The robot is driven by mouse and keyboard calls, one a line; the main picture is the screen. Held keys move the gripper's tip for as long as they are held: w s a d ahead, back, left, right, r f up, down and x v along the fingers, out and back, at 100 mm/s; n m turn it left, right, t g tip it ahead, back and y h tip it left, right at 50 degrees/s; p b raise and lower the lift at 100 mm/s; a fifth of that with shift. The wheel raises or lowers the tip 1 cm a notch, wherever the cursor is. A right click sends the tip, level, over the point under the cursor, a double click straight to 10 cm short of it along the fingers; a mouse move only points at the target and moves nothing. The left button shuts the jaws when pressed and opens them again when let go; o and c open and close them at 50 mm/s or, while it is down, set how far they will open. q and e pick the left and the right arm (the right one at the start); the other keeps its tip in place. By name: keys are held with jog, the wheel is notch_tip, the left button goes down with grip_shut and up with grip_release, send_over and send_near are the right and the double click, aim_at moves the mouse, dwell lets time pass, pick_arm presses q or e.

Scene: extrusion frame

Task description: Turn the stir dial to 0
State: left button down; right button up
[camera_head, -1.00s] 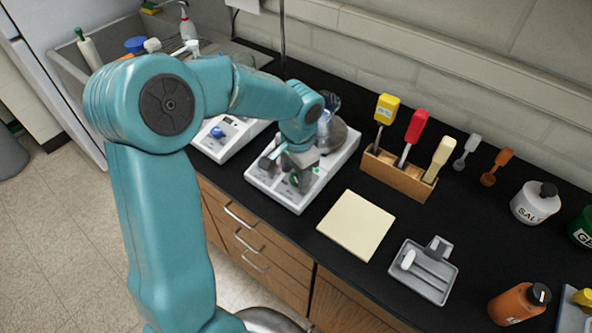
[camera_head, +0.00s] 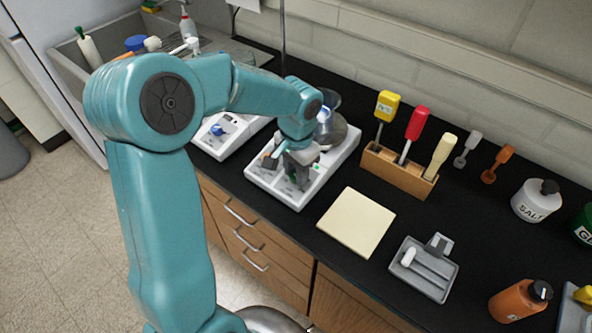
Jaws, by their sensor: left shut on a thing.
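The white hotplate stirrer (camera_head: 325,180) stands on the black counter, with a round plate and a glass vessel (camera_head: 326,112) at its back. My left arm reaches over it from the left. My left gripper (camera_head: 296,180) points down at the front control panel and is shut on a dial there.
A second white device with a blue knob (camera_head: 217,130) stands left of the stirrer. A cream pad (camera_head: 356,222) lies to the right, and a wooden rack (camera_head: 398,172) with coloured-handled tools stands behind it. A grey tray (camera_head: 424,285) is farther right.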

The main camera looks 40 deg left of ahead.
pick_arm(q)
jog(key=n+b, duration=0.1)
jog(key=n, duration=0.1)
jog(key=n+h+b, duration=0.1)
jog(key=n, duration=0.2)
jog(key=shift+w+a, duration=0.1)
jog(key=shift+a, duration=0.1)
jog(key=n+t+b, duration=0.1)
jog(key=n+b, duration=0.1)
jog(key=n, duration=0.3)
jog(key=shift+a+r+h, duration=0.15)
jog(key=shift+h, duration=0.25)
jog(key=shift+n, duration=0.4)
jog(key=c, duration=0.8)
grip_release()
jog(key=r, duration=0.5)
jog(key=s+a+r, duration=0.1)
jog(key=r, duration=0.4)
jog(key=a+r, duration=0.1)
jog(key=r, duration=0.5)
jog(key=shift+s, duration=0.35)
jog(key=shift+a, duration=0.1)
